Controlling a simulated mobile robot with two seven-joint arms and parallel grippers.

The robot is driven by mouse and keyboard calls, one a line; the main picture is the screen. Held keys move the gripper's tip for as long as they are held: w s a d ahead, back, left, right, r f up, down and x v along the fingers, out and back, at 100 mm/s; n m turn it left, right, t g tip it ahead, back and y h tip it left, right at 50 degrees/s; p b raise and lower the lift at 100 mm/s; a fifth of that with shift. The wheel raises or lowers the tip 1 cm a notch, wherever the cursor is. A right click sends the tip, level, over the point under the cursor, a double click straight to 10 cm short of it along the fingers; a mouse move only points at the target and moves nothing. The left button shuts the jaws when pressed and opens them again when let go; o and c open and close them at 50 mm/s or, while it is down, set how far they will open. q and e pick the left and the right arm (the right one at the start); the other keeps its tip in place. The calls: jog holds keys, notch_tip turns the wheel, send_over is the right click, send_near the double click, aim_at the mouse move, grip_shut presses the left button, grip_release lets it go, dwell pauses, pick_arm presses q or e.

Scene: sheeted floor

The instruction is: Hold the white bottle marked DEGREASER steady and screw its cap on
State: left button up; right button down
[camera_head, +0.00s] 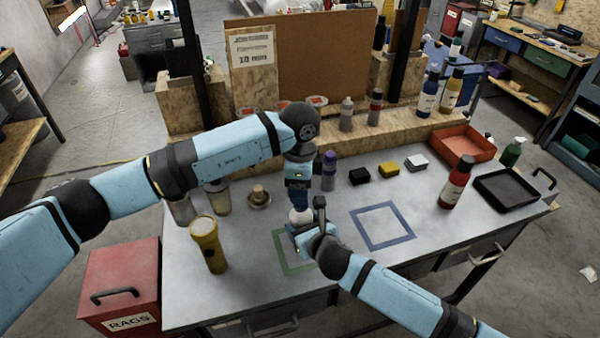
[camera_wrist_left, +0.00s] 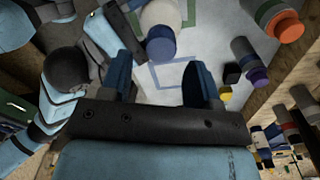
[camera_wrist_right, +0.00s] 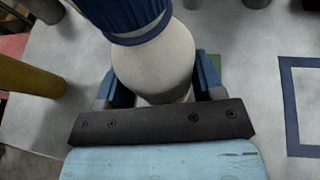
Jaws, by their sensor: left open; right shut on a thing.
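The white bottle (camera_head: 301,215) stands near the green outlined square on the bench, its marking not readable. In the right wrist view its cream body (camera_wrist_right: 155,65) is between the fingers of my right gripper (camera_wrist_right: 158,88), which is shut on it. A dark blue ribbed cap (camera_wrist_right: 143,36) sits on top; I cannot tell how tightly. My left gripper (camera_head: 298,200) is above the bottle, pointing down. In the left wrist view my left gripper (camera_wrist_left: 163,85) is open, and the blue cap (camera_wrist_left: 160,46) shows toward the upper left between its fingers, apart from them.
A purple-capped bottle (camera_head: 329,170) is close behind my grippers. A red bottle (camera_head: 456,182) and a black tray (camera_head: 507,189) are at the right. The blue outlined square (camera_head: 381,226) is empty.

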aim_at(301, 222)
pick_arm(q)
jog(key=shift+f, duration=1.75)
jog(key=c, duration=0.9)
jog(key=m, duration=0.4)
jog(key=shift+s, duration=0.1)
jog(key=shift+c, duration=0.2)
jog(key=m, duration=0.8)
jog(key=shift+m, duration=0.4)
jog(key=m, duration=0.3)
jog(key=shift+f+m, duration=0.1)
jog(key=shift+m, duration=0.2)
